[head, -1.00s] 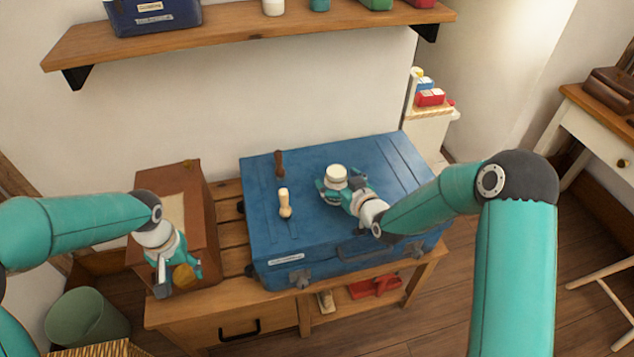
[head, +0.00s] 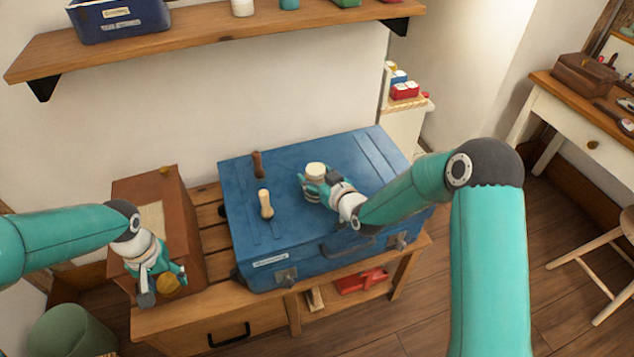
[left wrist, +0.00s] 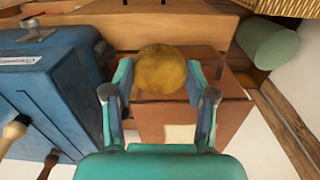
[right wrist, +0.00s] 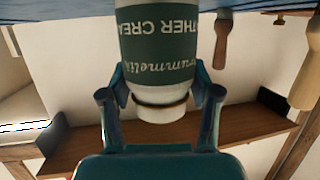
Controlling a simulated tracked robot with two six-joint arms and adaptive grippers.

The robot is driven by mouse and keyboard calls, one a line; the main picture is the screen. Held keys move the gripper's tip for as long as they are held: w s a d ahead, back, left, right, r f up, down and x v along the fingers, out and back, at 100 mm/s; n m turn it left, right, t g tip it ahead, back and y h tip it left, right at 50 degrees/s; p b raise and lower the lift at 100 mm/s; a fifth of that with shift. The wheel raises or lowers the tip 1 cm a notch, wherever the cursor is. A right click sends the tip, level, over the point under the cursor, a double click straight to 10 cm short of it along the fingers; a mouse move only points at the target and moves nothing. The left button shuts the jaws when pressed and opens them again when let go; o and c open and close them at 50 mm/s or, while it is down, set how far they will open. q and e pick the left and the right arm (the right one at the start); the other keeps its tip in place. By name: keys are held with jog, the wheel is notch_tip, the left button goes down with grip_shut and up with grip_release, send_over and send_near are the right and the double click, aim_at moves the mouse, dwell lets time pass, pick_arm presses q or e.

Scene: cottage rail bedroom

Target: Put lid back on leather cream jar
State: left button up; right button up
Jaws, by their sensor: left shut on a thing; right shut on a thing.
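The leather cream jar (head: 315,169) is pale at the top with a dark green label. It appears upright on the blue case (head: 290,240), its lidless pale top facing up. My right gripper (head: 316,184) is shut around it. In the right wrist view the jar (right wrist: 158,55) appears upside down between the fingers (right wrist: 163,90), its base cut off. My left gripper (head: 168,276) is shut on the round golden lid (head: 170,286), over the front of the brown box, left of the case. The lid (left wrist: 162,70) also shows between the left fingers in the left wrist view.
A light-handled brush (head: 265,204) and a dark-handled one (head: 258,164) stand on the case, left of the jar. The brown box (head: 190,215) sits beside the case on the wooden bench (head: 200,320). A wall shelf (head: 220,32) hangs behind. The case's right part is clear.

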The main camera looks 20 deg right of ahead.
jog(key=shift+r, duration=0.15)
pick_arm(q)
jog(key=shift+f, duration=0.15)
pick_arm(e)
notch_tip(320, 180, up, 20)
dwell(0.3)
jog(key=o, duration=1)
grip_shut()
